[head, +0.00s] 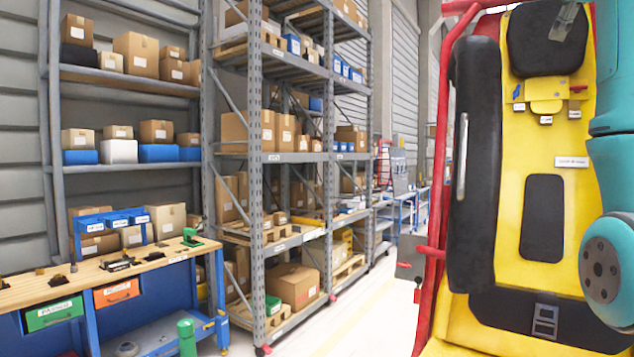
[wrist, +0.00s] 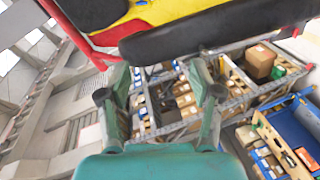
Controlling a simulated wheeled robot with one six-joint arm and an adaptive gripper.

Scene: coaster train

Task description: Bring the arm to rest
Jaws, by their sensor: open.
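My gripper (wrist: 160,85) shows in the wrist view with its two green fingers apart and nothing between them. It is out of sight in the head view, where part of my teal arm stands at the right edge. My arm is in front of the yellow coaster seat (head: 511,210), which has a black headrest (head: 546,38) and a long black padded restraint (head: 475,165). In the wrist view the picture is tilted. A black pad (wrist: 190,38) and a red and yellow part of the seat lie beyond the fingertips, and I cannot tell how far away.
A workbench (head: 105,268) with green and orange drawers stands at the left. Tall grey racks (head: 256,190) with cardboard boxes stand behind it. A red frame post (head: 437,170) runs along the seat's left side. A clear floor aisle (head: 335,325) lies between racks and seat.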

